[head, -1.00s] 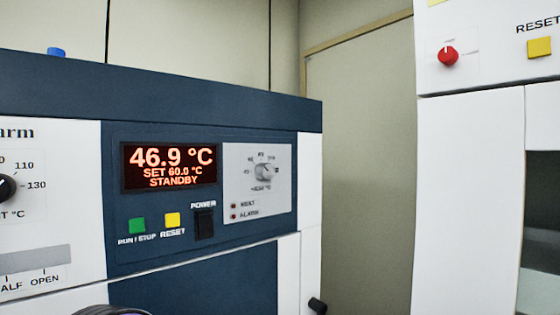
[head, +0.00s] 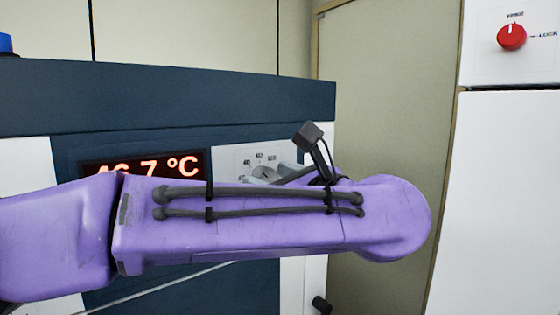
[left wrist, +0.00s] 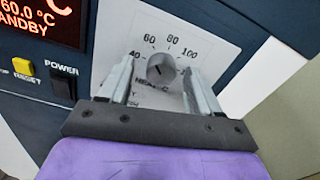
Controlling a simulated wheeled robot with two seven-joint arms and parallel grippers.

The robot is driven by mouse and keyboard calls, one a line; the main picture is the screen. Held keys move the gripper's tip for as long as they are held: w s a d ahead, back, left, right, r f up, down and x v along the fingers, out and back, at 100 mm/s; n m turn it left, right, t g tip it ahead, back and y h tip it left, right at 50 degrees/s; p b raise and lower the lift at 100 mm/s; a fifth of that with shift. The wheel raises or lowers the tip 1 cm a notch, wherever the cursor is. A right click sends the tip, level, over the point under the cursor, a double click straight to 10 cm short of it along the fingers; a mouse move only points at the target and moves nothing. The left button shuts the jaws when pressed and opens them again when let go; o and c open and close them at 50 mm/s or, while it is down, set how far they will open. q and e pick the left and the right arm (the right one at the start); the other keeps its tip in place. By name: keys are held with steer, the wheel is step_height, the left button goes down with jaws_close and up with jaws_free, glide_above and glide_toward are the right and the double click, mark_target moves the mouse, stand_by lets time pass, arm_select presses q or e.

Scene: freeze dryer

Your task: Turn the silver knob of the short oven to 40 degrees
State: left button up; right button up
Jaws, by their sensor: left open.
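The silver knob (left wrist: 161,68) sits on a light dial plate with printed numbers 40, 60, 80 and 100 on the short oven's blue front (head: 150,90). In the head view the knob (head: 263,172) is partly covered by my arm and gripper. My left gripper (left wrist: 162,77) is open, its two grey fingers on either side of the knob in the left wrist view. I cannot tell whether either finger touches it. The knob's pointer direction is hard to read. My right gripper is out of view.
The oven's red display (head: 140,166) reads about 46.7 °C, partly hidden by my arm. A yellow reset button (left wrist: 24,66) and a black power switch (left wrist: 62,88) lie left of the dial. A white unit with a red knob (head: 512,36) stands at right.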

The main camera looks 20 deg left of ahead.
arm_select(q)
steer(key=shift+w+a+f, duration=0.1)
steer(key=shift+w+a, duration=0.35)
steer(key=shift+w, duration=0.3)
steer(key=shift+s, duration=0.4)
steer(key=shift+c, duration=0.5)
steer(key=c, duration=0.9)
steer(key=shift+c, duration=0.2)
steer(key=n+b, duration=0.8)
steer(key=b, duration=0.8)
steer(key=shift+f+n+b, duration=0.1)
steer(key=shift+n+b, duration=0.3)
